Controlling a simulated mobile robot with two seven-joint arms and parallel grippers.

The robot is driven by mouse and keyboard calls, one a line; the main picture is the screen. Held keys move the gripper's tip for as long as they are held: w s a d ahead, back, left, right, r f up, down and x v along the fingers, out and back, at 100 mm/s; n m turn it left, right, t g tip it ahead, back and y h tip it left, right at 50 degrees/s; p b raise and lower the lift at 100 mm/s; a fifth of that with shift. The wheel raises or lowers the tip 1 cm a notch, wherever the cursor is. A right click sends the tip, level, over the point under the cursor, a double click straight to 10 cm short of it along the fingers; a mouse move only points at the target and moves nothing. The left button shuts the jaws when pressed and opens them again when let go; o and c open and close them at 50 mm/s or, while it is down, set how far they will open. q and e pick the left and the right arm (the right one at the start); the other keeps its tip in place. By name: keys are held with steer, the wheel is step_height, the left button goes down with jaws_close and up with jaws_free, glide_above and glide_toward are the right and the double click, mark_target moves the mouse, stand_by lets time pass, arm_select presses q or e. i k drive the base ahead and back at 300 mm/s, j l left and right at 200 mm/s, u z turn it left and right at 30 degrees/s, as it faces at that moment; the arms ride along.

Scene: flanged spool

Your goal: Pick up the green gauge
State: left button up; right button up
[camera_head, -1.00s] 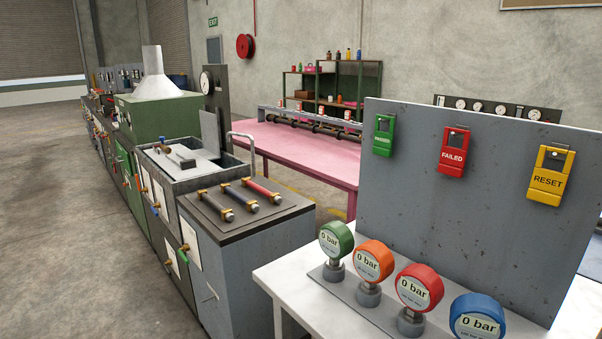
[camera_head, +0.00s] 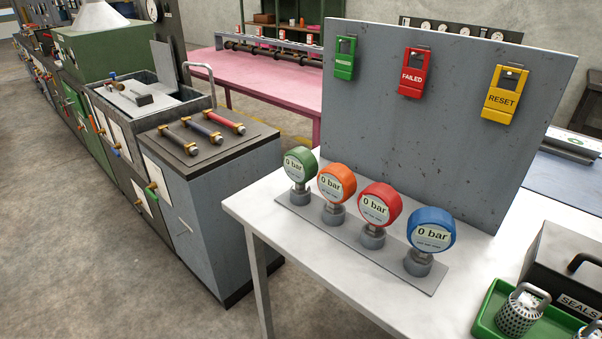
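The green gauge (camera_head: 299,166) stands upright at the left end of a row of gauges on a grey strip (camera_head: 390,272) on the white table. Its round face reads "0 bar" and it sits on a grey base fitting. The orange gauge (camera_head: 336,184) is right beside it, then the red gauge (camera_head: 379,204) and the blue gauge (camera_head: 431,231). Neither of my grippers shows in the head view.
A grey upright panel (camera_head: 430,140) with green, red and yellow tags stands behind the gauges. A green tray (camera_head: 490,318) and a black box labelled SEALS (camera_head: 565,270) are at the right. The white table (camera_head: 262,208) is bare left of the gauges.

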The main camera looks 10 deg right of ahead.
mark_target(300, 164)
steer(key=i+j, duration=0.2)
steer(key=j, duration=0.15)
steer(key=i+j, duration=0.4)
steer(key=j, duration=0.25)
steer(key=i+j, duration=0.2)
steer(key=j+z, duration=0.05)
steer(key=j, duration=0.05)
